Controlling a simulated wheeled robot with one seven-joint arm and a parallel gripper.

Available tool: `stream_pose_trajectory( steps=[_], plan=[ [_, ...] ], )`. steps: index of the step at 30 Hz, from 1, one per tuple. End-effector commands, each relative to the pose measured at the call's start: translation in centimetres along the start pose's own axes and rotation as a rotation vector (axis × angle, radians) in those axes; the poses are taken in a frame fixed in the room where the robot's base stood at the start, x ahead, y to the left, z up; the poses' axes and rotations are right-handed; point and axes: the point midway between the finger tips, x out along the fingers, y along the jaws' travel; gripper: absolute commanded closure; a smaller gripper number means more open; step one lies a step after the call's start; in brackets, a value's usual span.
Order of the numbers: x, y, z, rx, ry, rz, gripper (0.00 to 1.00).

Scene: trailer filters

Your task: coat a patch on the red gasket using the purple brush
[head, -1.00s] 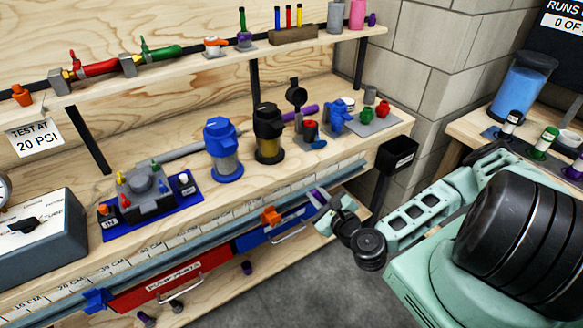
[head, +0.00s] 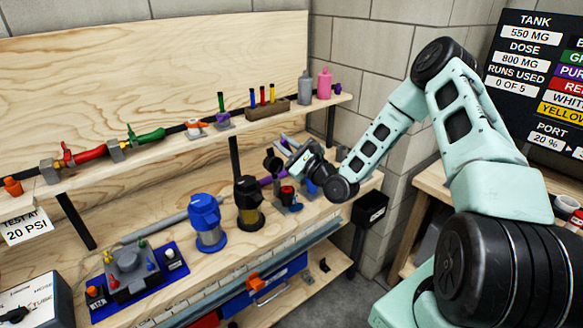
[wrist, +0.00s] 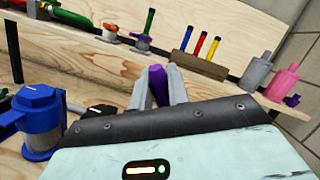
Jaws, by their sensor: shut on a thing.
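My gripper (head: 287,150) is raised over the right part of the bench in the head view. In the wrist view its two grey fingers (wrist: 158,86) are shut on a purple handle, the purple brush (wrist: 157,84). The brush's bristle end is hidden. A small red part (head: 287,191) sits on a stand below my gripper, partly covered by the arm. I cannot tell for certain that it is the red gasket.
A blue-lidded jar (head: 207,222) and a black-lidded jar (head: 248,200) stand left of my gripper. The upper shelf (head: 180,143) carries hoses, a rack of coloured sticks (head: 268,108) and grey and pink bottles. A black bin (head: 370,209) hangs at the bench's right end.

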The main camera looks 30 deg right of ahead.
Motion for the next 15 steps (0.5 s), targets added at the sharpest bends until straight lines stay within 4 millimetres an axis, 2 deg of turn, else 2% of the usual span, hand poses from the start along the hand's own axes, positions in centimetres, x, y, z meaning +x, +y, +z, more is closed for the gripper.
stream_pose_trajectory(
  steps=[5, 15],
  plan=[
    [0.6, -0.3, 0.4, 0.004, -0.013, 0.001, 1.00],
    [-0.2, 1.4, -2.3, 0.005, -0.013, 0.001, 1.00]
  ],
)
